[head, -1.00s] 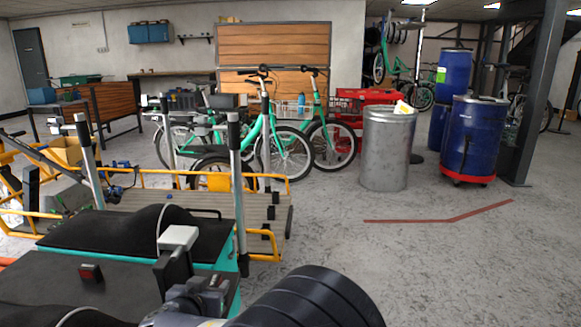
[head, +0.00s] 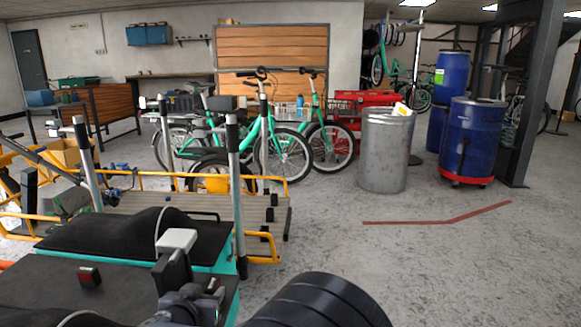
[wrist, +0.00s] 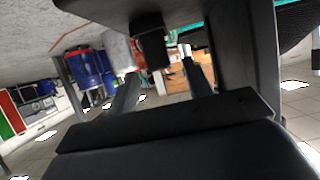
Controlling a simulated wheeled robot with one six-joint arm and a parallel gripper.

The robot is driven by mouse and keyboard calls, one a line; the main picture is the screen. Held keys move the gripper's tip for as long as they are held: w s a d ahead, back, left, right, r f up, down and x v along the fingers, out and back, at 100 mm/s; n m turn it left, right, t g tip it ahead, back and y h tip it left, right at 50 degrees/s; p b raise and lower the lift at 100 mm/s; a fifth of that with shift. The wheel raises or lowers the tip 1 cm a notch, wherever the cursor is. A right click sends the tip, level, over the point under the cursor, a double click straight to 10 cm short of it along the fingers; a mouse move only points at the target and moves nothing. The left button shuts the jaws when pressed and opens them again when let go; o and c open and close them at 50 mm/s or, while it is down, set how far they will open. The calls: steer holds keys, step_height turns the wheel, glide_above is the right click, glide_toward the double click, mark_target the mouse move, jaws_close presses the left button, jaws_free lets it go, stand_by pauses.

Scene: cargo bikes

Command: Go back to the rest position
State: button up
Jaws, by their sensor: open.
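My gripper (wrist: 160,84) shows in the wrist view, with its two grey fingers apart and a gap between them. I see nothing held between the fingers. The wrist view is tilted, with the blue barrels (wrist: 88,68) and a grey metal drum (wrist: 118,52) beyond the gripper. In the head view a dark ribbed link of my arm shows at the bottom edge, and the gripper itself is out of sight there.
A cargo bike with a wooden deck (head: 190,205) and yellow rails stands at the left. Green bikes (head: 268,140) stand behind it. A metal drum (head: 385,155) and a blue barrel (head: 470,140) stand at the right. The floor at the front right is clear.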

steer(key=d+p+v, duration=0.1)
steer(key=v, duration=0.8)
steer(key=x, duration=0.7)
steer(key=a+x, duration=0.1)
steer(key=x, duration=0.3)
steer(key=shift+w+r+b, duration=0.25)
steer(key=shift+r+b, duration=0.05)
steer(key=shift+b, duration=0.05)
step_height(320, 180, up, 3)
steer(key=p, duration=0.5)
steer(key=shift+s+r, duration=0.1)
steer(key=shift+r, duration=0.05)
